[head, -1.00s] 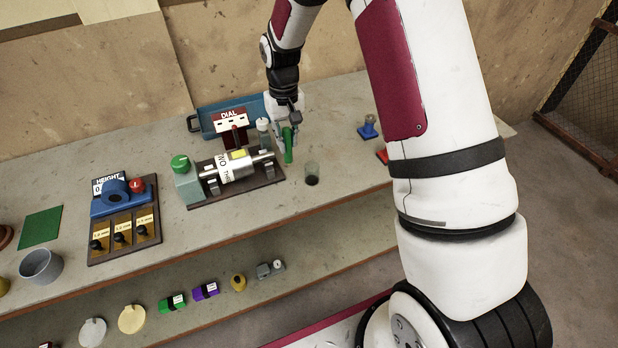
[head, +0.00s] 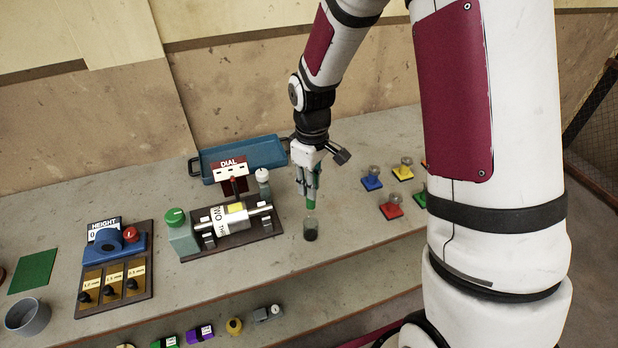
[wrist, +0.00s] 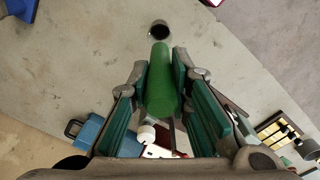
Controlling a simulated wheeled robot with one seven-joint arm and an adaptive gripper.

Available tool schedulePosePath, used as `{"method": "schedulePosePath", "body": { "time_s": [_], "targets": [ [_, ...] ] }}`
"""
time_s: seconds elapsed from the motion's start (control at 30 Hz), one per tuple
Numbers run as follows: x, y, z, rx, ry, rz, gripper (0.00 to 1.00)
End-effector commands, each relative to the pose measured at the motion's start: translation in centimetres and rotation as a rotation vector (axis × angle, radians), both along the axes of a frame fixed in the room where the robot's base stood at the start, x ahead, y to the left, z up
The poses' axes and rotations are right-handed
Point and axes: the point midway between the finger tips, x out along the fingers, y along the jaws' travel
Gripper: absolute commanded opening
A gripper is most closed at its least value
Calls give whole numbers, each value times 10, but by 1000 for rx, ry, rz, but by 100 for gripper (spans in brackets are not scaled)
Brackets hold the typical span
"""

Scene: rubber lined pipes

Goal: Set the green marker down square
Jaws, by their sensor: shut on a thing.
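My gripper (head: 309,183) is shut on the green marker (head: 311,203). The marker hangs below the fingers, roughly upright, in the head view. Its lower end is close above a small dark cup (head: 311,231) on the bench, and I cannot tell the exact gap. In the wrist view the green marker (wrist: 160,82) lies between the two green-padded fingers, pointing toward the cup (wrist: 160,30), which is a little beyond its end. The fingers hide part of the marker in the head view.
A roller machine (head: 228,219) with a red dial sign stands left of the gripper, with a blue tray (head: 242,160) behind. Several coloured stamp-like pieces (head: 391,208) stand to the right. A height block (head: 112,255) and green mat (head: 35,270) lie left. Bench around the cup is bare.

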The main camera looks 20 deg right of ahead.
Motion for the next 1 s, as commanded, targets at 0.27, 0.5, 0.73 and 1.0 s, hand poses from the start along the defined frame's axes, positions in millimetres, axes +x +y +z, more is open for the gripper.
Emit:
{"method": "schedulePosePath", "body": {
  "time_s": [0.27,0.5,0.73,1.0],
  "targets": [
    [1,0,-27,0,2,-1,0],
    [1,0,-43,0,1,-2,0],
    [0,0,-47,0,1,-3,0],
    [0,0,-47,0,1,-3,0]
  ]
}}
